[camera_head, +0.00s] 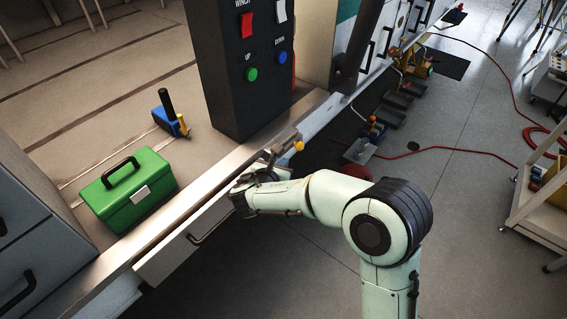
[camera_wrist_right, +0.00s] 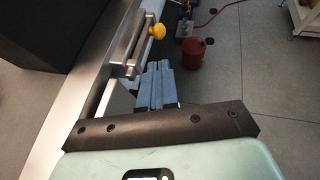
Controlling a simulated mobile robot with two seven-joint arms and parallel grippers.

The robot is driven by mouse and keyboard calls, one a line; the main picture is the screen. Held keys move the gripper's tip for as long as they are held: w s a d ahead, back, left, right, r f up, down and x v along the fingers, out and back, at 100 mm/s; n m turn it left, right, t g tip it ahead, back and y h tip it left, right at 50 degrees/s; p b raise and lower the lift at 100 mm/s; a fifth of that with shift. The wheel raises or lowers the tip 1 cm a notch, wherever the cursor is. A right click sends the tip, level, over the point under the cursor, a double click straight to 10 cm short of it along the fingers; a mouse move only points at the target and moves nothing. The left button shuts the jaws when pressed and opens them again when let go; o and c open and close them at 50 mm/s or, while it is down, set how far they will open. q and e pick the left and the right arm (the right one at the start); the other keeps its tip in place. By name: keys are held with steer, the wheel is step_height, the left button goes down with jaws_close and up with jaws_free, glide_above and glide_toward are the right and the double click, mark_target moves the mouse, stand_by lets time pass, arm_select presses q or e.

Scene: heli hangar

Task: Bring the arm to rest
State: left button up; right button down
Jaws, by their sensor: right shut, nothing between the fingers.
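My right arm reaches in from the lower right in the head view. Its gripper (camera_head: 268,170) is beside the bench's front edge, close to a metal lever with a yellow knob (camera_head: 299,146). In the right wrist view the two blue-grey fingers (camera_wrist_right: 158,72) are together with nothing between them. The metal lever (camera_wrist_right: 127,52) and its yellow knob (camera_wrist_right: 157,31) lie just beyond the fingertips; the fingers appear apart from the knob. Part of the gripper is hard to make out in the head view. My left gripper is not in view.
The bench holds a green toolbox (camera_head: 128,190), a blue tool (camera_head: 169,117) with a black handle, and a dark control box (camera_head: 245,100) with buttons. A drawer (camera_head: 185,243) is below the edge. A red can (camera_wrist_right: 194,55) and hose stand on the floor. Open floor lies right.

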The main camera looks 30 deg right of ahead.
stand_by(0.3)
steer(key=s+a+f+m+g+y, duration=0.25)
steer(key=s+f, duration=0.25)
steer(key=f, duration=0.4)
steer(key=s+a+f+m+g+y, duration=0.25)
steer(key=s+f, duration=0.35)
steer(key=f, duration=0.3)
steer(key=s+a+f+m+g+y, duration=0.25)
steer(key=s+f, duration=0.25)
steer(key=f, duration=0.4)
steer(key=s+a+f+m+g+y, duration=0.1)
steer(key=s+a+f+m+y, duration=0.2)
steer(key=s+f+m, duration=0.3)
steer(key=s+a+f+m+y, duration=0.3)
steer(key=s+f+m, duration=0.3)
steer(key=s+m, duration=0.6)
steer(key=m, duration=0.4)
steer(key=shift+s+a+g+p, duration=0.15)
steer(key=shift+a+g+p, duration=0.15)
steer(key=shift+a+g, duration=0.1)
steer(key=shift+m, duration=0.25)
